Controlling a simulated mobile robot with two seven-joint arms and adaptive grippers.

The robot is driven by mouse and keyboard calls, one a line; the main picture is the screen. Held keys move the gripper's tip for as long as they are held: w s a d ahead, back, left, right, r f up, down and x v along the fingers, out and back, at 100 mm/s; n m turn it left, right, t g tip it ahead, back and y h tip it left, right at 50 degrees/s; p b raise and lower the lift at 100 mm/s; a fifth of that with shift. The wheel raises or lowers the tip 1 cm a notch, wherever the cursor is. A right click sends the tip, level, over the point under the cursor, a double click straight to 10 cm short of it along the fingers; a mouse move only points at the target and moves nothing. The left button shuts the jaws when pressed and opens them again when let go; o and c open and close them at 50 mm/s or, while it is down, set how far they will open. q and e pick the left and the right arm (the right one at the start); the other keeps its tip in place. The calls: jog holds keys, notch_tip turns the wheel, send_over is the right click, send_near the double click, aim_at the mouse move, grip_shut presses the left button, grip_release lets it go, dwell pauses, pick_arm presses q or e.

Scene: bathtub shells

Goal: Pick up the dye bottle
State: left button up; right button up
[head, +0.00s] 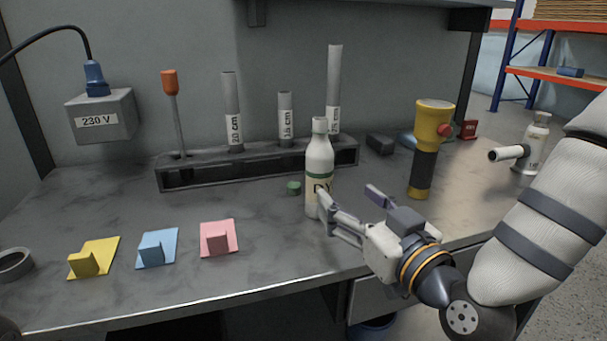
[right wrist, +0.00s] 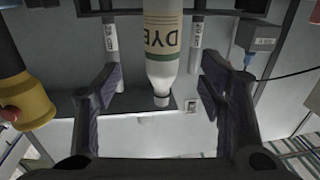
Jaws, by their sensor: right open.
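The dye bottle (head: 319,165) is white with a white cap, a green band and a "DYE" label. It stands upright on the grey bench, in front of the dark rack. My right gripper (head: 346,194) is open and low at the bottle's right side. One finger overlaps the bottle's lower right edge in the head view; I cannot tell if it touches. In the right wrist view the bottle (right wrist: 163,55) appears upside down, in the gap between the two spread fingers (right wrist: 160,82). No bottle is gripped. My left gripper is not in view.
A yellow and black flashlight (head: 424,150) stands right of the bottle. A small green cap (head: 294,187) lies just left of it. The rack (head: 250,172) holds grey tubes and an orange-handled screwdriver. Coloured blocks on sheets lie at front left, with clear bench between them and the bottle.

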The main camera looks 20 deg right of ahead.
aim_at(326, 177)
jog(key=w, duration=0.3)
jog(key=w+a, duration=0.1)
jog(key=w, duration=0.3)
jog(key=w+a, duration=0.1)
jog(key=w, duration=0.2)
jog(key=shift+w+r+b, duration=0.15)
jog(key=shift+r+b, duration=0.15)
